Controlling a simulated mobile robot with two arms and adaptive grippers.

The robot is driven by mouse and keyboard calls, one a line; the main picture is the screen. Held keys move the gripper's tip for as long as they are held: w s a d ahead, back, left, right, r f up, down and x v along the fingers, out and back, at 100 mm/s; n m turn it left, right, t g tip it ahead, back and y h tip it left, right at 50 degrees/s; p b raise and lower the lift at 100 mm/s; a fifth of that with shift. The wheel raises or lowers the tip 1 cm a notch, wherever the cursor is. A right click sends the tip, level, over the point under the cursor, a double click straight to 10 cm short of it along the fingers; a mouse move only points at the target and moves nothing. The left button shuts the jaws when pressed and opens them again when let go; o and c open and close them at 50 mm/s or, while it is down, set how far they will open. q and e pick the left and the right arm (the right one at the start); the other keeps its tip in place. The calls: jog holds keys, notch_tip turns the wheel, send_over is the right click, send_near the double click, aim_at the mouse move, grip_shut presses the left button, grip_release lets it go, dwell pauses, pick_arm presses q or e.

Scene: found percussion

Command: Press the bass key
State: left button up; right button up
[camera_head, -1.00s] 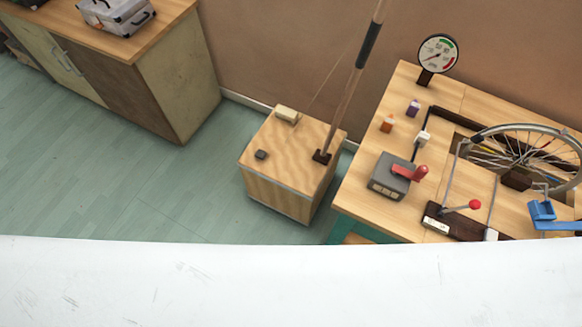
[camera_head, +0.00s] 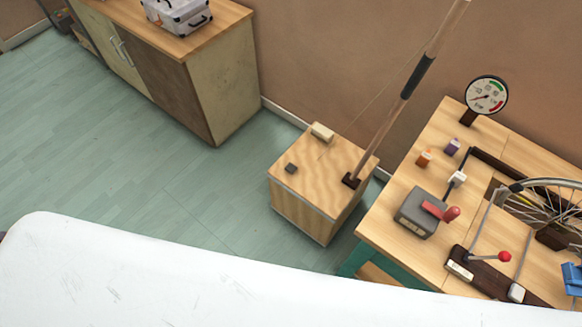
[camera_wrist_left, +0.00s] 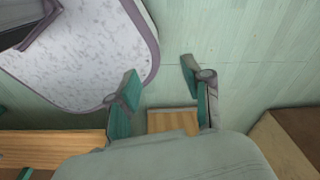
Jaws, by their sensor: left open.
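A plywood box (camera_head: 322,170) stands on the floor, with a tilted pole (camera_head: 405,95) rising from its top and a thin string. On its top lie a cream block (camera_head: 322,132) and a small dark grey block (camera_head: 291,168). Which of these, if any, is the bass key I cannot tell. My left gripper (camera_wrist_left: 160,70) is open and empty in the left wrist view, its teal-padded fingers apart. A small patch of wooden surface (camera_wrist_left: 172,122) shows beyond and between the fingers. Neither gripper shows in the head view.
A workbench (camera_head: 400,262) at the right carries a gauge (camera_head: 487,94), a grey box with a red lever (camera_head: 418,213), a red-knobbed lever (camera_head: 503,257) and a spoked wheel (camera_head: 550,208). A cabinet (camera_head: 222,95) stands at the back left. Open floor (camera_head: 130,150) lies left of the box.

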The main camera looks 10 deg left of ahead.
pick_arm(q)
grip_shut()
dwell(0.3)
jog(key=shift+w+a, duration=0.1)
dwell(1.1)
